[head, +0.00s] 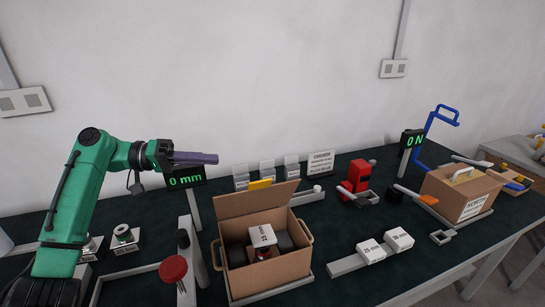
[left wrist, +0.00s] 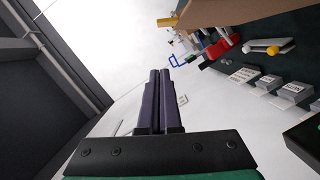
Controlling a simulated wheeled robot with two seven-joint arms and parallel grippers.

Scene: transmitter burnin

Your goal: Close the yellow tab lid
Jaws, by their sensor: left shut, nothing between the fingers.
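An open brown cardboard box (head: 270,272) stands on the table in the middle of the head view. Its lid (head: 240,203) stands up at the back edge, with a yellow tab (head: 260,184) on its top edge. In the left wrist view the yellow tab (left wrist: 167,22) and part of the brown lid (left wrist: 207,14) show at the top. My left gripper (head: 214,158) is shut and empty, above and to the left of the tab, apart from it. Its purple fingers (left wrist: 160,74) lie together in the left wrist view. My right gripper is not in view.
Inside the box are dark pads and a red part with a white label (head: 262,236). A display reading 0 mm (head: 186,178) stands just below my left gripper. A red knob (head: 173,269) is left of the box; white blocks (head: 371,251) and a red device (head: 355,177) are right.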

